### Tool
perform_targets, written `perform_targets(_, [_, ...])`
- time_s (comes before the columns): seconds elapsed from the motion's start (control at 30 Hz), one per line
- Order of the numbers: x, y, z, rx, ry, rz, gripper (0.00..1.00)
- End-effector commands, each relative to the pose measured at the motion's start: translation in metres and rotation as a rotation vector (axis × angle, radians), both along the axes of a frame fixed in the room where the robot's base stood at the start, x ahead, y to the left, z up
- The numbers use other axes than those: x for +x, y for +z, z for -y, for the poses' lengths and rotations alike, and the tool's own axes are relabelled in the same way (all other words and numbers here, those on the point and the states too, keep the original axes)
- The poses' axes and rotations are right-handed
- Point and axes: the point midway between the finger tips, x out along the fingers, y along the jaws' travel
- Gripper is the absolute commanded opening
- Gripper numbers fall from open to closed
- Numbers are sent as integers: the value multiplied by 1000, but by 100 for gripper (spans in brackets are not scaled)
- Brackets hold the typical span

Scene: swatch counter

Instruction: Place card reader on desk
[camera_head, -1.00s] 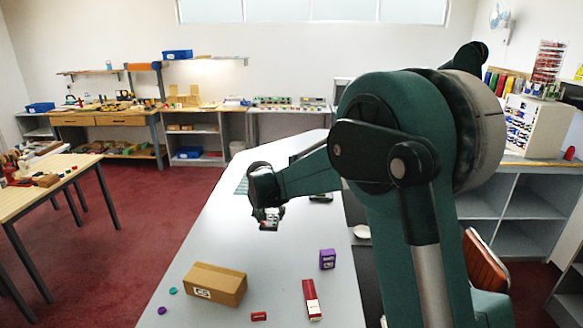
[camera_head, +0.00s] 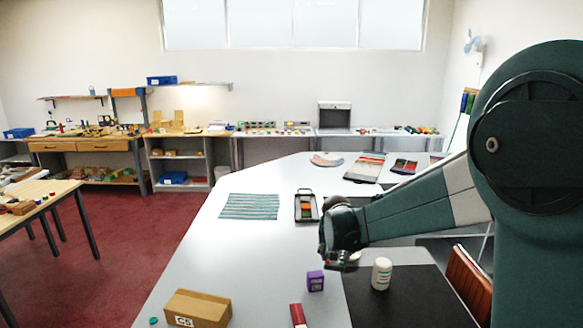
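The grey desk (camera_head: 250,255) runs from the front to the back of the room. My gripper (camera_head: 341,262) points down over the right part of the desk, close to the edge of a black mat (camera_head: 405,300). A small dark shape with green and red spots shows at its fingertips; I cannot tell whether this is the card reader, part of the gripper, or something behind it. I cannot make out the finger opening. No other thing in view is clearly a card reader.
A white jar (camera_head: 381,273) stands on the mat, right of my gripper. A purple box (camera_head: 315,281), a red object (camera_head: 298,315) and a cardboard box (camera_head: 198,308) are nearer. A swatch tray (camera_head: 306,206) and striped cloth (camera_head: 249,206) lie behind. The desk's left middle is clear.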

Motion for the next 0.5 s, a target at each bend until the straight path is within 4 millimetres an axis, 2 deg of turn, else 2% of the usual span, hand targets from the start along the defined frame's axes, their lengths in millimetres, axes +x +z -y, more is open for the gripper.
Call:
perform_targets(0.03, [-6,-2,14,1,-13,0,25])
perform_targets(0.2, [-22,-5,43,0,-40,0,25])
perform_targets(0.33, [-28,-6,54,0,-51,0,25])
perform_targets(0.5, [-30,-6,58,0,-54,1,25])
